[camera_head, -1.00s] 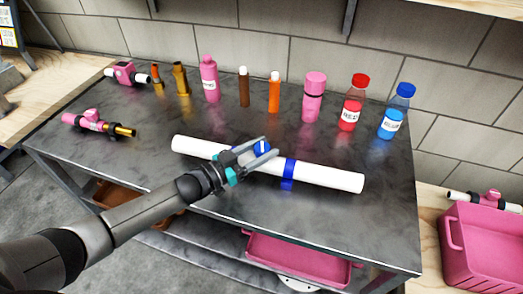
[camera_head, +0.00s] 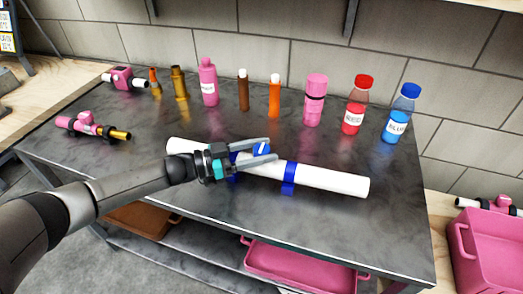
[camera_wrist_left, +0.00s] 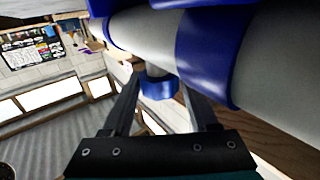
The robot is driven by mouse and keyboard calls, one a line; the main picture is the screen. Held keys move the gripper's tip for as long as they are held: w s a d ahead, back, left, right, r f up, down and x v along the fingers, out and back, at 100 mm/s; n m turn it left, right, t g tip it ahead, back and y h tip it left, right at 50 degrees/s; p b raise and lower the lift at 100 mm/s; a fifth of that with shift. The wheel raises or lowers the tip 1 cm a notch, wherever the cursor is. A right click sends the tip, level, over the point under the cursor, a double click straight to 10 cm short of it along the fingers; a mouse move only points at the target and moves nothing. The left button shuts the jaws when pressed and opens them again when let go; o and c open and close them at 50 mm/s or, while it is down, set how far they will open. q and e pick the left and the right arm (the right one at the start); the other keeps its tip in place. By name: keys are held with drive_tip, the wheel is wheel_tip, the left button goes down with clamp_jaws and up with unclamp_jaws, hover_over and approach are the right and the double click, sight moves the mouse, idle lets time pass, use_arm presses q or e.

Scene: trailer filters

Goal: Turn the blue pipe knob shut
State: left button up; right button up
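The white pipe (camera_head: 335,182) lies across the dark metal table, with blue bands (camera_head: 288,178) around it. The blue knob (camera_head: 261,149) is on the pipe's upper side, partly hidden by my fingers. My left gripper (camera_head: 268,149) reaches in from the left, with its fingers on either side of the knob. In the left wrist view, the knob (camera_wrist_left: 158,88) sits between the two open fingertips (camera_wrist_left: 160,92), below the grey-white pipe (camera_wrist_left: 275,65). Small gaps seem to show beside the knob; contact is hard to judge. My right gripper is out of view.
Several bottles stand along the table's back, including a red one (camera_head: 357,105) and a blue one (camera_head: 401,113). Pink valve pieces (camera_head: 93,126) lie at the left. A pink crate (camera_head: 490,250) stands at the right. The table front is clear.

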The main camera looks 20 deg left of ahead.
use_arm(q)
drive_tip(key=o, duration=0.3)
drive_tip(key=shift+o, duration=0.2)
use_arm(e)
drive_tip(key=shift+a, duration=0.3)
use_arm(q)
drive_tip(key=v, duration=1.5)
drive_tip(key=shift+s+p, duration=0.2)
drive_tip(key=shift+p, duration=0.2)
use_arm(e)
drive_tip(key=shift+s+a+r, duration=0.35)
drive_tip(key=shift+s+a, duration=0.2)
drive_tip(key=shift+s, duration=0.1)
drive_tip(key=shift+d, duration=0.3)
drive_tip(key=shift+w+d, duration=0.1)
